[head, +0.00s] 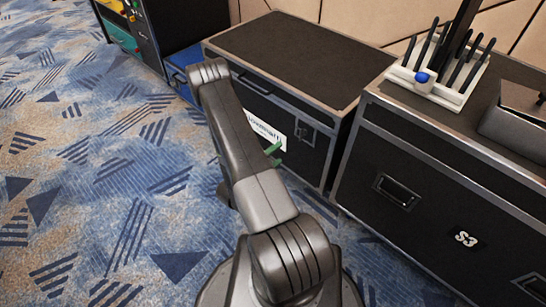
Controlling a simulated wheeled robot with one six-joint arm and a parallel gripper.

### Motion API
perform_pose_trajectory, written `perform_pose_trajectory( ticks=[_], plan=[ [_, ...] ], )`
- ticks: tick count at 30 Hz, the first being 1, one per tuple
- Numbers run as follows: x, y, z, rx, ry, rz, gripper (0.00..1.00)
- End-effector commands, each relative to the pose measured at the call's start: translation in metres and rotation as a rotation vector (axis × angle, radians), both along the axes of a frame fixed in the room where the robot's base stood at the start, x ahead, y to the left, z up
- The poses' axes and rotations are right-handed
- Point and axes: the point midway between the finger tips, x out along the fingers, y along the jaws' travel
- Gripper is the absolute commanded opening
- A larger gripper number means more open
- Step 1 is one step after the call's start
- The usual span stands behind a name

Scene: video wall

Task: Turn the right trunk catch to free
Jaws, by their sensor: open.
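A black trunk (305,62) with pale metal edges stands at the upper middle in the head view. A small dark catch (305,132) sits on the right part of its front face, right of a white label (266,132). I cannot tell which way the catch is turned. My gripper (274,155) is mostly hidden behind my own arm; only green finger parts show, in front of the trunk's face, left of and below the catch in the picture. It is open, and I see nothing held. I cannot tell how far it is from the trunk.
A larger black case marked S3 (465,239) stands close on the right, with a recessed handle (396,190). On it are a white rack (440,85) of dark sticks and a grey box (515,120). A blue box (183,62) is left of the trunk. Carpet (90,190) is clear at left.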

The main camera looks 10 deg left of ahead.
Motion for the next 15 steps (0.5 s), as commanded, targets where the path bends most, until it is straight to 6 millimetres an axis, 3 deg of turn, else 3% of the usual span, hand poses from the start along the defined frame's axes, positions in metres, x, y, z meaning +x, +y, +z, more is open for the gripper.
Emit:
perform_pose_trajectory(
  ticks=[15],
  plan=[
    [-0.0107,0.0071,0.0000,0.000,0.000,-0.001,0.73]
  ],
)
